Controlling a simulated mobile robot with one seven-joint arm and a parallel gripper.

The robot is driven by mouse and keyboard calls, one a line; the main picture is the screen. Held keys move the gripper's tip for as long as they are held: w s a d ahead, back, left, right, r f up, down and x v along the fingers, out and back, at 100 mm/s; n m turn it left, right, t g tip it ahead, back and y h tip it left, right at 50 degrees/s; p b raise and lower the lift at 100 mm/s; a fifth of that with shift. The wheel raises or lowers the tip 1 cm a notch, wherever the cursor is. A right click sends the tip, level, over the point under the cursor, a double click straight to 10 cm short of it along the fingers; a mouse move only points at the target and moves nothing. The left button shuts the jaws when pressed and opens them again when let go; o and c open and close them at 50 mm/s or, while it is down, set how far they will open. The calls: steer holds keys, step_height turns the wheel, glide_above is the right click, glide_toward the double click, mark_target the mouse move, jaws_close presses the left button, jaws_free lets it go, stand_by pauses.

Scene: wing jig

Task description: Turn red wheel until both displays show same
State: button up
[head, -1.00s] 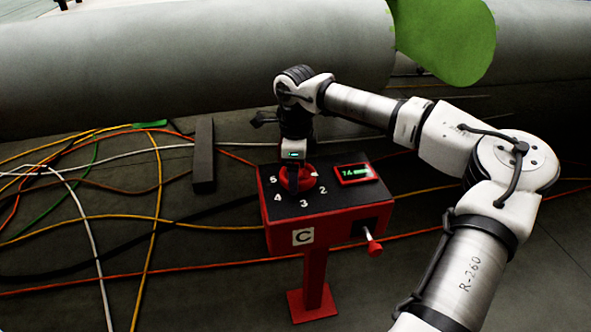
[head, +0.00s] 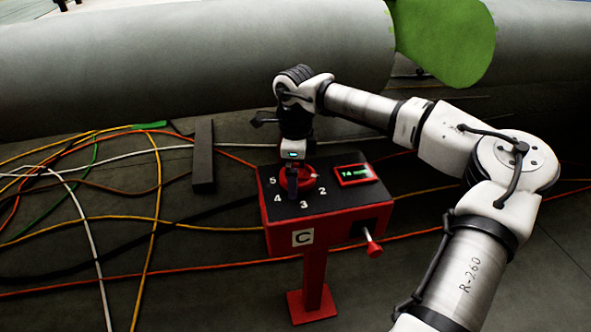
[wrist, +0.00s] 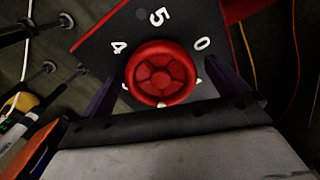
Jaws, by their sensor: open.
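The red wheel (head: 311,179) sits on the dark top of a red control box (head: 335,226). White numbers ring it; the wrist view shows the wheel (wrist: 160,73) with 4, 5 and 0 clear around it. A white mark on its rim points toward my gripper's palm in that view. My gripper (head: 292,187) is over the wheel, pointing down. In the wrist view my gripper (wrist: 162,82) is open, one finger on each side of the wheel, with gaps visible. The box's display (head: 353,174) seems to read 14. A second display is not in view.
A lever with a red knob (head: 374,248) sticks out of the box front. Several loose cables (head: 98,222) lie on the floor to the left. A large grey wing part (head: 190,70) runs behind the box.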

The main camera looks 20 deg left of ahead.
step_height(320, 180, up, 14)
steer(key=p, duration=0.1)
steer(key=shift+f, duration=0.15)
stand_by(0.5)
